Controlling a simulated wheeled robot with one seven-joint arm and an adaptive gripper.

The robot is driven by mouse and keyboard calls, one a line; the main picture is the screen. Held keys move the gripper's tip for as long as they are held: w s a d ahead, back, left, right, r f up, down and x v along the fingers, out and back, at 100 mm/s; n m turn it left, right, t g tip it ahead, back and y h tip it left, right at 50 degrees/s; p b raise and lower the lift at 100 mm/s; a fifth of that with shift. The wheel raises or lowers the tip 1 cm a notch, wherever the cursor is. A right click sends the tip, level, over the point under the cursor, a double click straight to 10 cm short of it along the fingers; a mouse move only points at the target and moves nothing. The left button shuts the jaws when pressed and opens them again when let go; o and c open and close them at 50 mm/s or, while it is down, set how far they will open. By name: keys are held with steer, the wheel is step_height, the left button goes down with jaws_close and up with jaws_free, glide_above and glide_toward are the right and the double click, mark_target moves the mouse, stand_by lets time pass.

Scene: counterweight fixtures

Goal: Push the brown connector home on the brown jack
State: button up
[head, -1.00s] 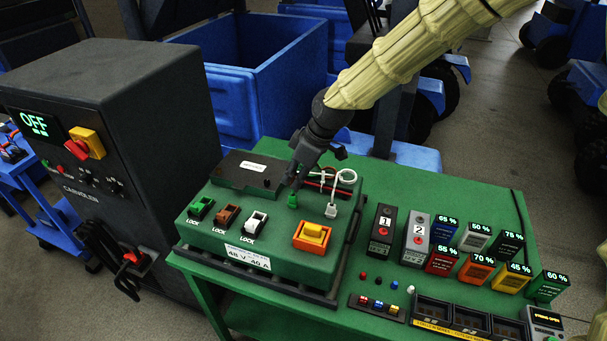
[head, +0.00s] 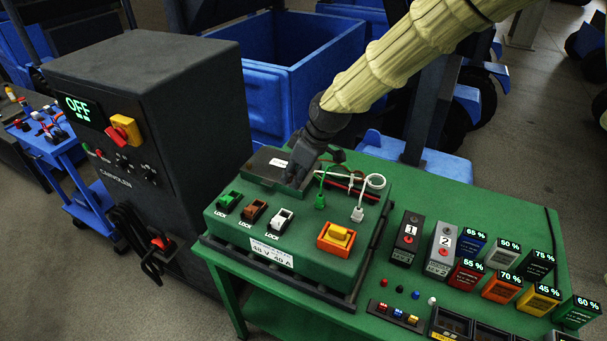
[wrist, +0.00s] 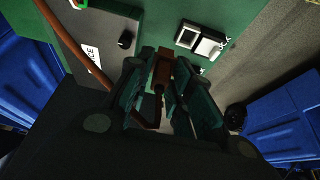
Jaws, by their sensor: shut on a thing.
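The brown jack (head: 255,211) sits on the green panel box, between the green jack (head: 229,201) and the white jack (head: 281,219). My gripper (head: 292,180) is over the back of the box, behind the jacks and apart from them in the picture. In the wrist view, my gripper (wrist: 160,85) is shut on the brown connector (wrist: 162,70), which lies between the two fingers. A brown cable (wrist: 68,48) runs in from the upper left. In the head view the gripper hides the connector. The white jack also shows in the wrist view (wrist: 203,42).
A green connector (head: 320,201) and a white connector (head: 357,214) stand right of my gripper with their cables. A yellow-orange switch (head: 337,237) is at the box's front right. The dark charger cabinet (head: 150,120), reading OFF, stands to the left.

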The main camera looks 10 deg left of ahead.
steer(key=a, duration=1)
steer(key=shift+s+a+p, duration=0.3)
steer(key=shift+p, duration=0.15)
steer(key=shift+f, duration=0.15)
stand_by(0.3)
steer(key=shift+f+b, duration=1.25)
steer(key=shift+f, duration=1.55)
steer(key=shift+p, duration=0.3)
steer(key=shift+f, duration=0.15)
steer(key=shift+f+b, duration=0.3)
steer(key=shift+f, duration=0.4)
steer(key=shift+s+d+f, duration=0.1)
steer(key=shift+f, duration=0.15)
stand_by(0.6)
